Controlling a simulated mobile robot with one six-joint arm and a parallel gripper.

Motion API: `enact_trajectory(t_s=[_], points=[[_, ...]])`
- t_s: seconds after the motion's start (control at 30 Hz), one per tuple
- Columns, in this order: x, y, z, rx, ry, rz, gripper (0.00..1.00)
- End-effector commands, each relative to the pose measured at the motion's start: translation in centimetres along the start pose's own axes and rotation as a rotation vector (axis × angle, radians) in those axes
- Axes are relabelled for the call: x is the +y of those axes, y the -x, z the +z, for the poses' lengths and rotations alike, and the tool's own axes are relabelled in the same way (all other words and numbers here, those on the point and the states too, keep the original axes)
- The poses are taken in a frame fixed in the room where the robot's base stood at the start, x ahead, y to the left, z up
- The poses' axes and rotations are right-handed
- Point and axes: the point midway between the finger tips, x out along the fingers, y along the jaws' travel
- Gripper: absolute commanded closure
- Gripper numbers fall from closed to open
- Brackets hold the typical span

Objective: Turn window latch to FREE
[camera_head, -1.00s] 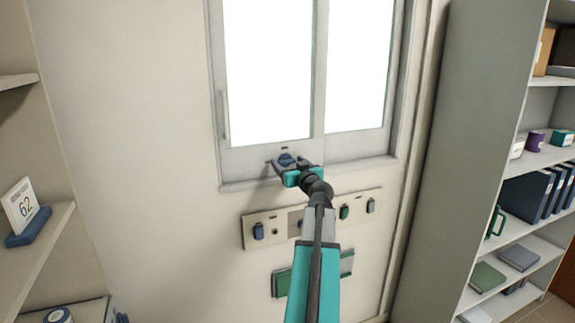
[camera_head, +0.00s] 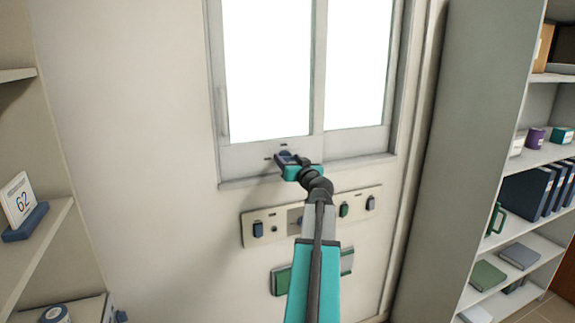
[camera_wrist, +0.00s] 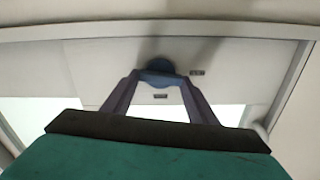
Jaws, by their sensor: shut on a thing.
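The window latch is a small blue knob (camera_head: 285,153) on the bottom rail of the window frame (camera_head: 240,157). In the wrist view the round blue latch (camera_wrist: 159,66) sits between the tips of my two dark fingers. My gripper (camera_head: 288,160) is shut on the latch, and its teal body covers part of it in the head view. One small dark label (camera_head: 283,144) is above the latch and another (camera_head: 268,158) is to its left. Their lettering is too small to read, and I cannot tell which way the latch points.
Below the sill, a panel with several switches (camera_head: 258,229) runs along the wall, partly behind my arm. A green and grey plate (camera_head: 281,281) is lower down. Shelves with books and cups (camera_head: 525,165) stand at right; a shelf with a "62" card (camera_head: 20,200) is at left.

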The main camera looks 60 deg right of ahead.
Motion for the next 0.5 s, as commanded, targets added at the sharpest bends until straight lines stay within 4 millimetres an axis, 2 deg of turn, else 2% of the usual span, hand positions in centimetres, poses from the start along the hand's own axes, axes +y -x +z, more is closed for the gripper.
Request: enact_trajectory(t_s=[0.5], points=[[0.0, -0.18, 0.03, 0.002, -0.359, -0.004, 0.69]])
